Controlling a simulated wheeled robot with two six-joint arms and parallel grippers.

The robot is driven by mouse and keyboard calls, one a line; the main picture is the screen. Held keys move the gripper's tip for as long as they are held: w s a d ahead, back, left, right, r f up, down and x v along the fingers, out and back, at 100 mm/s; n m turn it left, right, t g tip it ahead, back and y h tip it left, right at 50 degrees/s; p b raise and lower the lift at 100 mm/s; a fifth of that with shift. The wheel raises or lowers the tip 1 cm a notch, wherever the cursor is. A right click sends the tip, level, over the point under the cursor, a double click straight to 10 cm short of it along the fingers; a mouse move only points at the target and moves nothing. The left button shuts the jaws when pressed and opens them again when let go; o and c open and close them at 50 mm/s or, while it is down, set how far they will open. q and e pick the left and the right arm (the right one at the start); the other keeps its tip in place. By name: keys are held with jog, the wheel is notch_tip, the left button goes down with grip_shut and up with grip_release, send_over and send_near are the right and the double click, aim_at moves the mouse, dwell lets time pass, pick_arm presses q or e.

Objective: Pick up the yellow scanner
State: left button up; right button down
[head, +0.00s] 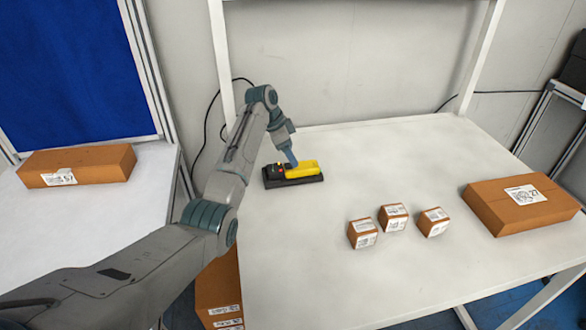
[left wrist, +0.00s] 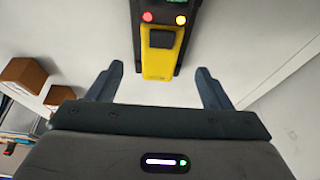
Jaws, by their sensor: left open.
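The yellow scanner (head: 302,168) lies in its black cradle (head: 300,182) on the white table, toward the back left. It also shows in the left wrist view (left wrist: 159,58), top centre, with a red and a yellow light on the black part above it. My left gripper (head: 291,160) is right at the scanner in the head view. In the left wrist view its two fingers (left wrist: 160,78) stand wide open, one on each side of the scanner's near end, with clear gaps and nothing held. My right gripper is not in view.
Three small labelled boxes (head: 394,217) stand mid-table, and a larger carton (head: 520,203) lies at the right. Another carton (head: 77,166) lies on the left side table. Stacked cartons (head: 218,290) stand below the table's left edge. The table around the cradle is clear.

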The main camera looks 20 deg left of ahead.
aim_at(293, 169)
pick_arm(q)
jog(key=shift+d+f, duration=0.2)
jog(key=shift+f, duration=0.3)
jog(key=p+x, duration=0.2)
jog(key=x, duration=0.2)
jog(key=shift+w+d+f+p, duration=0.1)
jog(key=shift+w+f+p, duration=0.1)
jog(key=shift+p, duration=0.15)
jog(key=shift+d+f, duration=0.15)
jog(key=shift+f, duration=0.3)
jog(key=shift+w, duration=0.1)
jog(key=c, duration=1.2)
